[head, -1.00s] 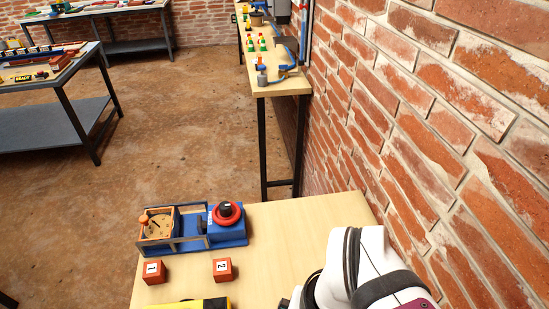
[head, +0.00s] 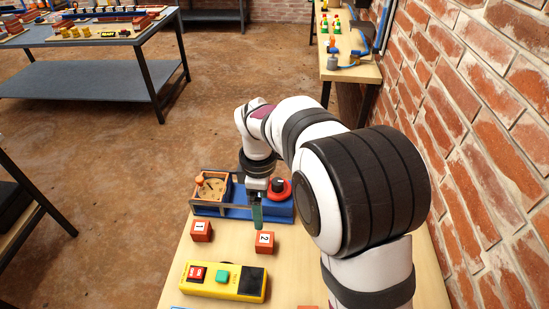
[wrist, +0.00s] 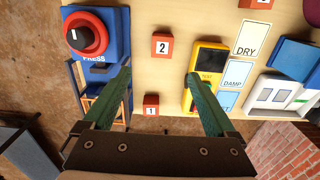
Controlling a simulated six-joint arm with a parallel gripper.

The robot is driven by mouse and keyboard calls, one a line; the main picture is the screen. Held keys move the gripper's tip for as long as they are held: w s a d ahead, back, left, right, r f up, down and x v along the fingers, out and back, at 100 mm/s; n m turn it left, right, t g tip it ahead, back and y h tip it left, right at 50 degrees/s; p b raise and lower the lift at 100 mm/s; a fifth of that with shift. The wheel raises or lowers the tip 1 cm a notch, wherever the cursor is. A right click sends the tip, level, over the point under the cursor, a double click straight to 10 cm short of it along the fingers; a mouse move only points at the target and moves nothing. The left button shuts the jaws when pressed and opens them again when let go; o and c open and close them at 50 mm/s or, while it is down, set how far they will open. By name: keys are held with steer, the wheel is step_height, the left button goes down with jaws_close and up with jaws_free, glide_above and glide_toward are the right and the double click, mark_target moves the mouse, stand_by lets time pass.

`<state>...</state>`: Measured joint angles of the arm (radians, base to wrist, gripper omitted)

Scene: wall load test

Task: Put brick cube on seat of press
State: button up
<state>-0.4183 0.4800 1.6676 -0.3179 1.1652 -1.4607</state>
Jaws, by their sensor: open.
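Brick cube 1 (head: 201,231) and brick cube 2 (head: 264,242) sit on the pale bench in front of the press. The wrist view also shows cube 1 (wrist: 151,105) and cube 2 (wrist: 161,43), both apart from my fingers. The blue press (head: 224,209) has a red dial (head: 278,188) at its right and a wooden box (head: 212,187) at its left. My gripper (head: 257,217) hangs in front of the press, above the bench. In the wrist view its green fingers (wrist: 159,77) are spread and empty. The left finger hides part of the press frame.
A yellow button box (head: 224,280) lies in front of the cubes. In the wrist view, a DRY card (wrist: 251,38), a DAMP card (wrist: 235,74) and a blue-and-white unit (wrist: 275,92) lie to the right. Another brick-coloured cube (wrist: 256,3) is cut off. A brick wall (head: 490,150) stands at right.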

mark_target(265, 238)
steer(key=f, duration=1.5)
steer(key=shift+s+d+f, duration=0.2)
steer(key=shift+f, duration=0.15)
jaws_close()
